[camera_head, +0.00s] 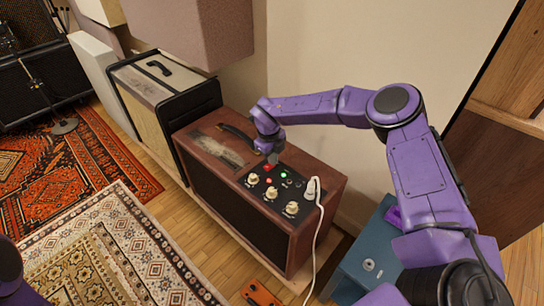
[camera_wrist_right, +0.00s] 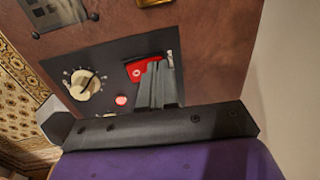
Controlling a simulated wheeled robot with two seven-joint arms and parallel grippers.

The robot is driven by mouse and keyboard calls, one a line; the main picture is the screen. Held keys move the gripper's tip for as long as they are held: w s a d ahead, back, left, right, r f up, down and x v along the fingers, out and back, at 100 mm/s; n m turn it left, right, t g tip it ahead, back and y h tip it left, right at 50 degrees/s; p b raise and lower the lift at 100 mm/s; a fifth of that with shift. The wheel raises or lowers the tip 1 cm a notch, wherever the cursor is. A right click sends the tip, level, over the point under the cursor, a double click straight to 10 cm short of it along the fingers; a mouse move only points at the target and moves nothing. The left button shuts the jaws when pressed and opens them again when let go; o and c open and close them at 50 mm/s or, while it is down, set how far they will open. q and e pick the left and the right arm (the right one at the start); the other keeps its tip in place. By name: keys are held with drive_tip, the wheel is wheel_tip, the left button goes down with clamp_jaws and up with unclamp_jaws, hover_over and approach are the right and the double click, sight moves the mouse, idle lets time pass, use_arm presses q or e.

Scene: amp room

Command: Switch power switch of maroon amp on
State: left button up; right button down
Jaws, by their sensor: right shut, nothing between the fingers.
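The maroon amp (camera_head: 325,185) stands against the wall in the middle of the head view, with a black control panel on top. My left gripper is out of view.
A white plug (camera_head: 313,187) with a cable rises from the amp's panel. A cream-and-black amp (camera_head: 165,88) stands close on the left. A blue box (camera_head: 368,260) is at the right, an orange pedal (camera_head: 262,293) on the floor. Patterned rugs (camera_head: 100,250) lie in front.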

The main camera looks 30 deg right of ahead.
sight(270, 165)
drive_tip(key=shift+s, duration=0.1)
drive_tip(key=shift+s+a+r+p, duration=0.1)
drive_tip(key=shift+s+a+p, duration=0.15)
drive_tip(key=shift+a, duration=0.55)
drive_tip(key=r+p, duration=0.5)
drive_tip(key=shift+w+d+r, duration=0.15)
drive_tip(key=shift+d+r, duration=0.1)
drive_tip(key=shift+d, duration=0.05)
wheel_tip(270, 165, up, 8)
drive_tip(key=d, duration=0.1)
drive_tip(key=shift+w+r, duration=0.2)
